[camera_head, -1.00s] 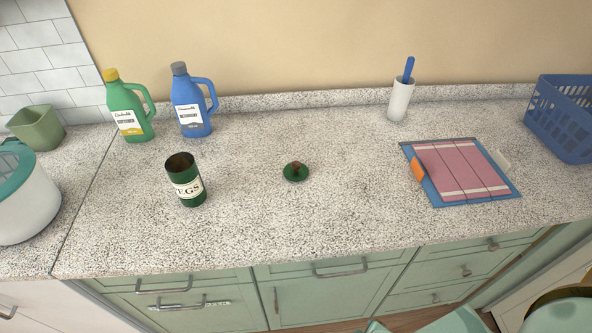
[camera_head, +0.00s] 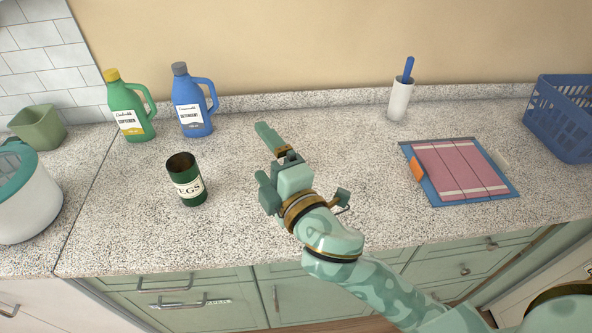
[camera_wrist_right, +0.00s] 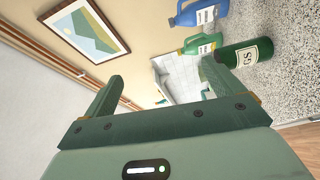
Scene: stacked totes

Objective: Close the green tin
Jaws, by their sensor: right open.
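The green tin (camera_head: 186,181) stands upright and uncovered on the counter, left of centre in the head view. Its label ends in "EGS". It also shows sideways at the upper right of the right wrist view (camera_wrist_right: 245,53). The tin's lid, a green disc with a brown knob in the earlier head view, is hidden behind my right gripper and arm now. My right gripper (camera_head: 262,152) is open and empty, over the counter to the right of the tin and apart from it. In the wrist view its two fingers (camera_wrist_right: 157,88) are spread. My left gripper is not in view.
A green softener bottle (camera_head: 128,108) and a blue detergent bottle (camera_head: 190,102) stand behind the tin. A white holder (camera_head: 400,100), a folded pink cloth on a blue board (camera_head: 456,172) and a blue basket (camera_head: 562,115) are on the right. The counter around the tin is clear.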

